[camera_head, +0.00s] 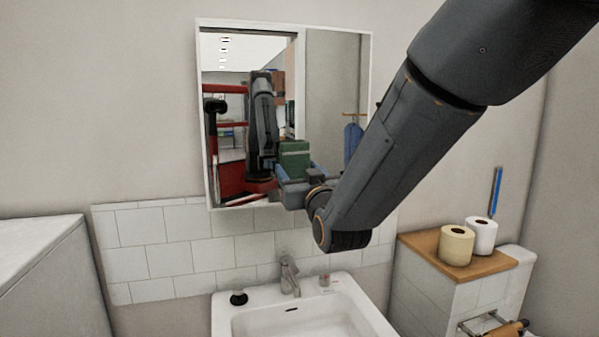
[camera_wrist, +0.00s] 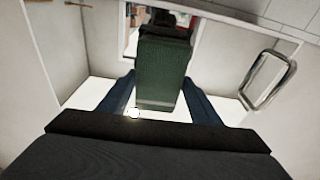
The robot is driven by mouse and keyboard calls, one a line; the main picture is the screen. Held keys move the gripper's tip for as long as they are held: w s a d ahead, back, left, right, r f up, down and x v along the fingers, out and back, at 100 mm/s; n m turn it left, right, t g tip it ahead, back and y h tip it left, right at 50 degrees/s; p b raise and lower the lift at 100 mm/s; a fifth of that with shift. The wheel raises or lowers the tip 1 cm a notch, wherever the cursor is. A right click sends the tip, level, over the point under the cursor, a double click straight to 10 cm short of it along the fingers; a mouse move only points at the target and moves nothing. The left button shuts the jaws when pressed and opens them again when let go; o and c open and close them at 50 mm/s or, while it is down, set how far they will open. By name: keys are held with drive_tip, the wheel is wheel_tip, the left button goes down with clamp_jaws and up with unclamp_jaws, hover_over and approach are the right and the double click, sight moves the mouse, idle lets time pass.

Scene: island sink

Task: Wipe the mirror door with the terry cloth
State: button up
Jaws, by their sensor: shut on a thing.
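The mirror door (camera_head: 335,75) hangs on the wall above the sink in a thin white frame. It reflects the room and my arm. My gripper (camera_head: 298,186) is at the lower part of the mirror, shut on a dark green terry cloth (camera_head: 295,158). In the wrist view the cloth (camera_wrist: 162,68) stands out as a block between the two blue fingers of my gripper (camera_wrist: 162,92). Part of the mirror door (camera_wrist: 131,38) shows behind the cloth. I cannot tell whether the cloth touches the glass. My arm hides the mirror's lower right corner.
The white sink (camera_head: 300,325) with its faucet (camera_head: 289,276) is below the mirror. Toilet rolls (camera_head: 457,246) stand on a wooden-topped ledge (camera_head: 415,240) at the right. A white cabinet (camera_head: 40,270) is at the left. A metal loop (camera_wrist: 268,80) shows in the wrist view.

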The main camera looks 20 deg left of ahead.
drive_tip(key=shift+s, duration=0.1)
drive_tip(key=shift+r+v, duration=0.2)
drive_tip(key=shift+v, duration=1.25)
drive_tip(key=shift+r+v, duration=0.25)
drive_tip(key=shift+v, duration=1.15)
drive_tip(key=shift+s+d, duration=0.1)
drive_tip(key=v, duration=0.3)
drive_tip(key=shift+r, duration=0.2)
drive_tip(key=shift+b+x, duration=0.7)
drive_tip(key=shift+x, duration=2.9)
drive_tip(key=shift+r, duration=0.15)
drive_tip(key=shift+b+x, duration=0.35)
drive_tip(key=shift+x, duration=0.65)
